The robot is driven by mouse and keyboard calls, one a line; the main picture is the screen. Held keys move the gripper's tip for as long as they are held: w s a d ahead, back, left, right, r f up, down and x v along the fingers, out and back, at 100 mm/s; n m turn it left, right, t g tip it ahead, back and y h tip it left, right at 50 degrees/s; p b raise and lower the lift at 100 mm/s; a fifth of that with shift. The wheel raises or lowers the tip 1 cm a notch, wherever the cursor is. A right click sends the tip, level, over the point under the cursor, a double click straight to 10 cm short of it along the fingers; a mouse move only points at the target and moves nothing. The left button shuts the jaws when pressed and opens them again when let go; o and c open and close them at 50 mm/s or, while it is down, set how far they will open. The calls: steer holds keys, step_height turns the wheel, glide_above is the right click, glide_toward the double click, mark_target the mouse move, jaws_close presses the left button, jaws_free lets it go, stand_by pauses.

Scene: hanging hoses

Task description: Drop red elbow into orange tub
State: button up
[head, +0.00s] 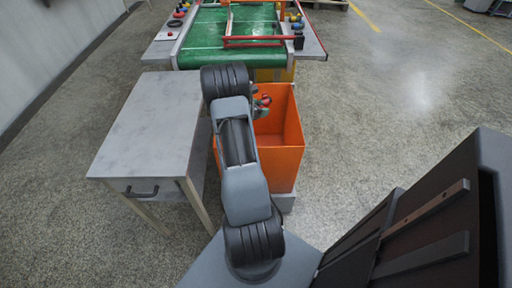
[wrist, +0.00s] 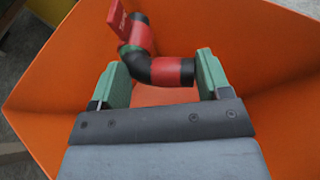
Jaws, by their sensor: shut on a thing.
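The red elbow (wrist: 150,55) is a bent black pipe piece with red bands and a red tab. My gripper (wrist: 164,78) has green fingers standing on either side of its lower end and is shut on it. The elbow shows small and red over the tub in the head view (head: 264,101). My arm hides the tub's left part. I cannot tell how far the elbow is above the tub's bottom.
A grey table (head: 150,125) with a drawer handle stands just left of the tub. A green conveyor (head: 225,40) with a red frame and small parts along its sides lies behind the tub. The floor to the right (head: 390,100) is clear.

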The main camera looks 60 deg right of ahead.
steer(key=shift+f, duration=0.75)
steer(key=o, duration=1.1)
steer(key=shift+o, duration=0.2)
steer(key=shift+a, duration=0.1)
steer(key=p+v, duration=0.1)
steer(key=v, duration=1.2)
steer(key=shift+a+p, duration=0.3)
steer(key=shift+p, duration=0.1)
steer(key=shift+w, duration=0.15)
